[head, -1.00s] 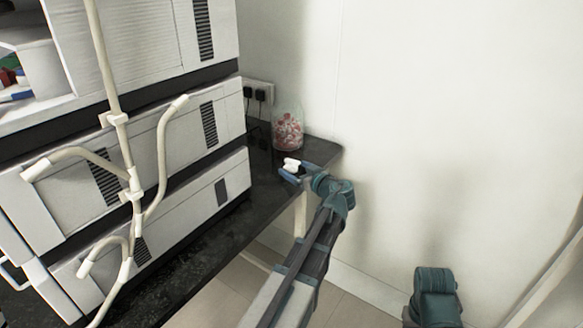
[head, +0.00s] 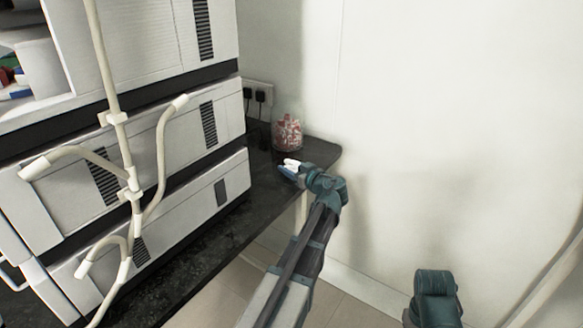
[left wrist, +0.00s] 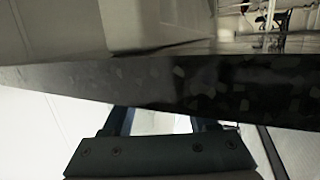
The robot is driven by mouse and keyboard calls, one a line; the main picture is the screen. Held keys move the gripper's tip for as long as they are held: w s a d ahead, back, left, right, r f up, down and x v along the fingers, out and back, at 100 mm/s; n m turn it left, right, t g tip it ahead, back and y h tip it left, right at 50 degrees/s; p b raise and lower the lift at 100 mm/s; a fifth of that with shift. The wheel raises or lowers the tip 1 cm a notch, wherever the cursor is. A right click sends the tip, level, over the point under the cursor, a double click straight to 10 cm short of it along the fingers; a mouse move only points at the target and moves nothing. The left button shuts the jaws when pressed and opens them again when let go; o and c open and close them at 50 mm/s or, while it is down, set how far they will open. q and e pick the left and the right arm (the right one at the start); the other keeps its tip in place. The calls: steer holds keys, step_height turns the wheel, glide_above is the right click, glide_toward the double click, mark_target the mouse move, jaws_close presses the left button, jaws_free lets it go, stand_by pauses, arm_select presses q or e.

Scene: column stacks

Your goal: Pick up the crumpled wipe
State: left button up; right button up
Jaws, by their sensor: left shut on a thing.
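The crumpled wipe (head: 291,162) is a small white lump at the far right end of the dark bench, in the head view. My left gripper (head: 290,169) is at the wipe and shut on it. The fingers hide part of the wipe. In the left wrist view, a pale patch, probably the wipe (left wrist: 182,124), shows between the fingers of my left gripper (left wrist: 165,122), below the dark speckled bench edge. A part of my right arm shows at the lower right of the head view, but its gripper does not.
The dark bench (head: 262,185) ends at the right near the pale wall (head: 450,130). A clear jar with red and white contents (head: 287,134) stands just behind the wipe. Stacked white instruments (head: 200,200) with pale tubing (head: 160,160) fill the left. Black plugs (head: 260,95) sit at the wall.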

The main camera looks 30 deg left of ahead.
mark_target(292, 161)
arm_select(q)
steer(key=shift+r+p, duration=0.9)
step_height(292, 161, up, 2)
steer(key=shift+p, duration=1)
steer(key=s+f+p+v, duration=0.1)
steer(key=s+f+v, duration=0.1)
steer(key=v, duration=1.3)
steer(key=shift+s, duration=0.3)
